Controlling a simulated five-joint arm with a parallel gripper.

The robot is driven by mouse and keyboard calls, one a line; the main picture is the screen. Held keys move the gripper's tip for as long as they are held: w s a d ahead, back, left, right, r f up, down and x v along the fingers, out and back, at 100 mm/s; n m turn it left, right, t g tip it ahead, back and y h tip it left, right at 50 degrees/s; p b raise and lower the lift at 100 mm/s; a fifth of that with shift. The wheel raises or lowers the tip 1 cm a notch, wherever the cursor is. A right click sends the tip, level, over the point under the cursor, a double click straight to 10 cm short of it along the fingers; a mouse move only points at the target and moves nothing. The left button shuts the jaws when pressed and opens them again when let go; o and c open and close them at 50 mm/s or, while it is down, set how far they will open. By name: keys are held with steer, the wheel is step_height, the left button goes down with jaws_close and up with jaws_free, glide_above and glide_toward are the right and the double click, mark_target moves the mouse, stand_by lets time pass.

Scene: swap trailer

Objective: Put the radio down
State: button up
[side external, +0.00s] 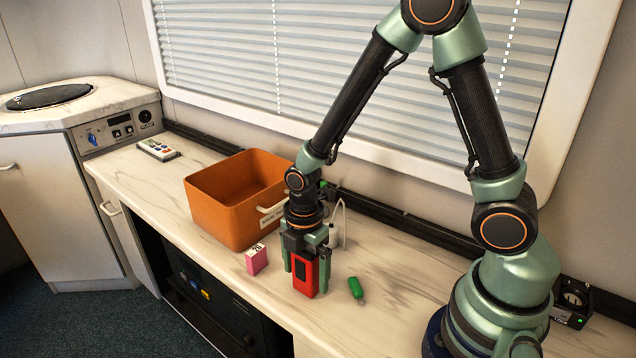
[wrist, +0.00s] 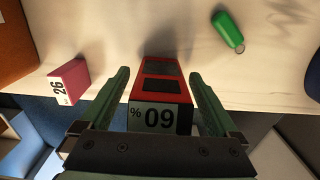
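The radio (side external: 305,276) appears to be the red upright block with dark panels. In the wrist view the radio (wrist: 162,72) shows a grey top end marked 60 %. It stands upright on the pale marbled counter (side external: 385,300), near its front edge. My gripper (side external: 306,272) points down over it, with one green finger on each side. In the wrist view a narrow gap shows between each finger of my gripper (wrist: 160,76) and the radio, so the gripper looks open around it. The radio's base looks in contact with the counter.
A pink block (side external: 256,259) marked 26 stands left of the radio. A green fob (side external: 356,288) lies to its right. A remote (side external: 157,150) lies far left.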

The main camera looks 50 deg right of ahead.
steer(key=shift+r, duration=0.15)
step_height(320, 180, up, 11)
steer(key=shift+r, duration=0.1)
steer(key=shift+d+r, duration=0.1)
steer(key=shift+r, duration=0.5)
steer(key=s+d+r+m+t, duration=0.2)
steer(key=r+m, duration=0.3)
steer(key=m, duration=0.4)
steer(key=s+d+r+m+t, duration=0.2)
steer(key=r+m+t, duration=0.1)
steer(key=m, duration=0.6)
steer(key=shift+d+r+t, duration=0.3)
steer(key=shift+d+r, duration=0.1)
steer(key=shift+r, duration=0.5)
